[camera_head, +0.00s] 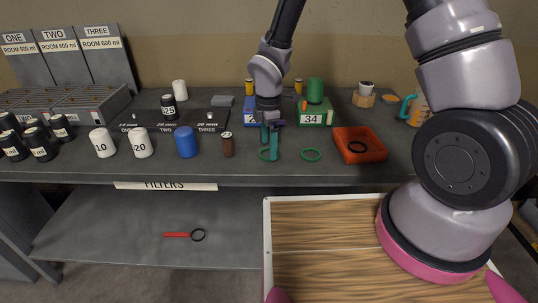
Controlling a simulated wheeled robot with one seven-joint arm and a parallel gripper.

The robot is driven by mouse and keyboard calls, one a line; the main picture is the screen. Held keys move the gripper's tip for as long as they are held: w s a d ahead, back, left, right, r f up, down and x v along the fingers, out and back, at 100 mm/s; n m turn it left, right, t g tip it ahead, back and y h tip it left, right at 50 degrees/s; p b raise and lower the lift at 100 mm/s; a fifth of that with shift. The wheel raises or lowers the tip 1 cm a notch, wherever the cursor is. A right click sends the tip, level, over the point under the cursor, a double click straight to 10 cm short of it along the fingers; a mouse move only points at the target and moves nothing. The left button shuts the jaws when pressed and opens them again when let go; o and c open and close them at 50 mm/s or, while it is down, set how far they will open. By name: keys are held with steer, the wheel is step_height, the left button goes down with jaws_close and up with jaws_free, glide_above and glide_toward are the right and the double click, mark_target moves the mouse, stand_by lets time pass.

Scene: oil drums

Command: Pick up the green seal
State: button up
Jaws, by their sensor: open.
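Two green ring seals lie on the grey bench top. One green seal (311,155) lies in the open, with bare bench around it. The other green seal (263,155) lies to its left, partly hidden by my gripper. My gripper (269,149) points down with its teal fingers apart, right at the left seal. Nothing shows as held. I cannot tell whether a finger is inside the ring or touching it.
A red-orange tray (371,157) with a black ring (357,147) stands right of the seals. A brown bottle (228,144) and a blue cylinder (186,142) stand left. Behind is a green block (314,116) marked 34. Free bench lies in front of the seals.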

steer(key=shift+f, duration=0.85)
steer(key=shift+f, duration=0.1)
steer(key=c, duration=1.2)
